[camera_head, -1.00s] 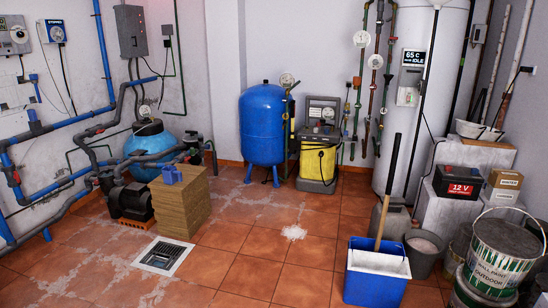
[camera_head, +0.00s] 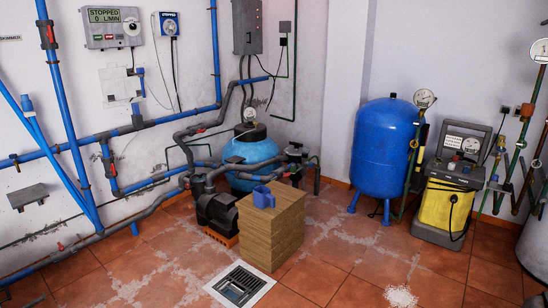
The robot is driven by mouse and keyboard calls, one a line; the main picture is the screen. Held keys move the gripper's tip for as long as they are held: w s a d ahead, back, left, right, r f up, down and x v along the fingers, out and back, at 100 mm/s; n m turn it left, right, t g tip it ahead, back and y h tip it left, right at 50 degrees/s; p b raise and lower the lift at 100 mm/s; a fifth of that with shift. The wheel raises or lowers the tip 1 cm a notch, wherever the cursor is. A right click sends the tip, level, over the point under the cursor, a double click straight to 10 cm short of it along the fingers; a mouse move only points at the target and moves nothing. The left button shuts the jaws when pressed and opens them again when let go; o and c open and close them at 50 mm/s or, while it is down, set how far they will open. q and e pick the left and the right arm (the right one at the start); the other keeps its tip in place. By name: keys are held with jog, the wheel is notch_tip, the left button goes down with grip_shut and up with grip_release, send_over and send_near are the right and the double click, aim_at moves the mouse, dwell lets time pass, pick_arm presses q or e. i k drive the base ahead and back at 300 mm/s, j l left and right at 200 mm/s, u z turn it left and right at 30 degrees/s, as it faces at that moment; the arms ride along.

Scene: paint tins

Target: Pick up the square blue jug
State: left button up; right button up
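The square blue jug (camera_head: 263,197) stands upright on top of a wooden block stand (camera_head: 272,230), near the middle of the head view. It is small in the picture, with its handle side hard to make out. Neither of my grippers shows in this view, and nothing touches the jug apart from the stand under it.
A black pump (camera_head: 217,213) sits just left of the stand, with a blue round tank (camera_head: 252,158) behind. A tall blue tank (camera_head: 382,150) and a yellow machine (camera_head: 447,205) stand to the right. A floor drain (camera_head: 239,286) lies in front. Open tiled floor (camera_head: 330,265) extends right of the stand.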

aim_at(262, 196)
jog(key=i+j+u, duration=0.1)
jog(key=i, duration=1.4)
jog(key=i+j+z, duration=0.1)
jog(key=i+z, duration=0.25)
jog(key=i, duration=0.15)
jog(key=i+j+z, duration=0.25)
jog(key=i+z, duration=0.15)
jog(key=i+j+z, duration=0.35)
jog(key=i, duration=0.2)
